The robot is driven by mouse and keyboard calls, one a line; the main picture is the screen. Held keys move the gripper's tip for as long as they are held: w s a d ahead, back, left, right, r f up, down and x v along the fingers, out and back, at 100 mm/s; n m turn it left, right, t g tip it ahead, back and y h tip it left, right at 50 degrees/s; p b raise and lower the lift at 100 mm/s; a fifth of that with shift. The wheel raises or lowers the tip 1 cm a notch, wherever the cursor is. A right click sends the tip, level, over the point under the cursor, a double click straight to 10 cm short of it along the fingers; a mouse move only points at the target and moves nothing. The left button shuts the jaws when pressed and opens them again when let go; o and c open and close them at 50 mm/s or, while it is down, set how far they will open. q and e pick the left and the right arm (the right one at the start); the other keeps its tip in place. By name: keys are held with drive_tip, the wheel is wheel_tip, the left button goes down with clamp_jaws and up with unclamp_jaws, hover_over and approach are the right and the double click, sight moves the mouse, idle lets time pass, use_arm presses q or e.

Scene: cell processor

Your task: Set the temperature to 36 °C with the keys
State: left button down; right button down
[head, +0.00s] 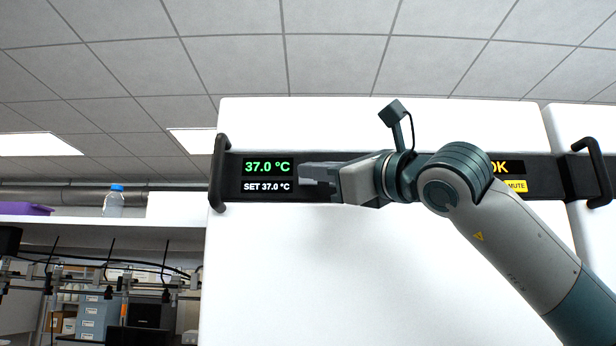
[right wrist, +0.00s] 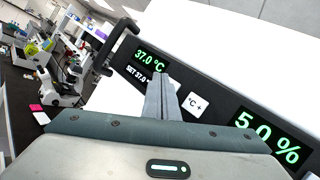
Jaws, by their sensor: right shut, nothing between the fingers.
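The temperature display (head: 267,167) on the black panel reads 37.0 °C in green, with a set line (head: 267,186) of SET 37.0 °C below it. The display also shows in the right wrist view (right wrist: 151,58). My right gripper (head: 306,172) is shut and empty, its tips in front of the panel just right of the display. In the right wrist view, a white "°C +" key (right wrist: 196,104) shows just right of the shut fingers. A sliver of white beside the fingertips may be another key, mostly hidden by them. I cannot tell whether the tips touch it. My left gripper is not in view.
The panel runs across a white cabinet (head: 400,270) with black handles (head: 218,172) at its ends. A green 5.0 % display (right wrist: 268,138) sits farther right, and a yellow MUTE key (head: 516,186) near the right end. Shelves with a bottle (head: 114,201) stand at left.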

drive_tip(key=shift+w, duration=0.4)
idle(0.5)
